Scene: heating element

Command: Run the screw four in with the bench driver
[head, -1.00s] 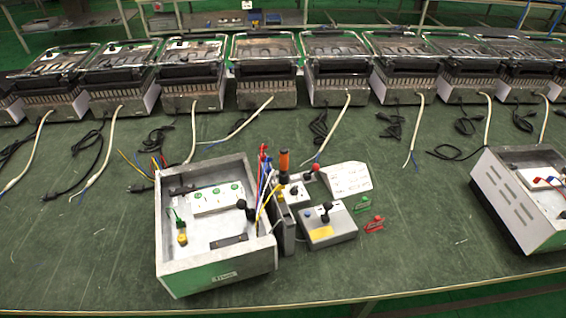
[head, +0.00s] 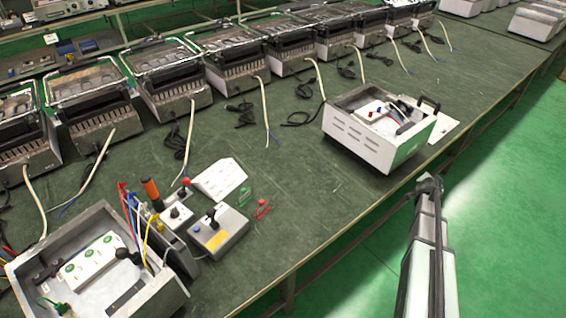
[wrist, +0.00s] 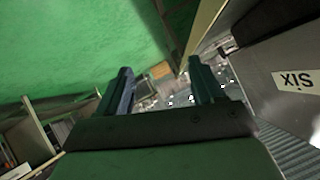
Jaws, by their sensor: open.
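An upright orange-handled tool (head: 150,189), possibly the bench driver, stands by the right wall of an open grey metal box (head: 181,297) in the head view. I cannot make out screw four or any number on the block. My gripper (wrist: 162,84) is open in the wrist view, its two dark fingers apart with nothing between them. It is not visible in the head view, where a grey and white arm link of mine stands at lower right, beyond the bench edge.
Two small control boxes, one grey with a black knob (head: 218,231), and a white sloped panel (head: 219,178) sit right of the box. A second open unit (head: 372,145) stands near the bench edge. Finished-looking units line the back. A panel labelled SIX (wrist: 295,80) is close at right in the wrist view.

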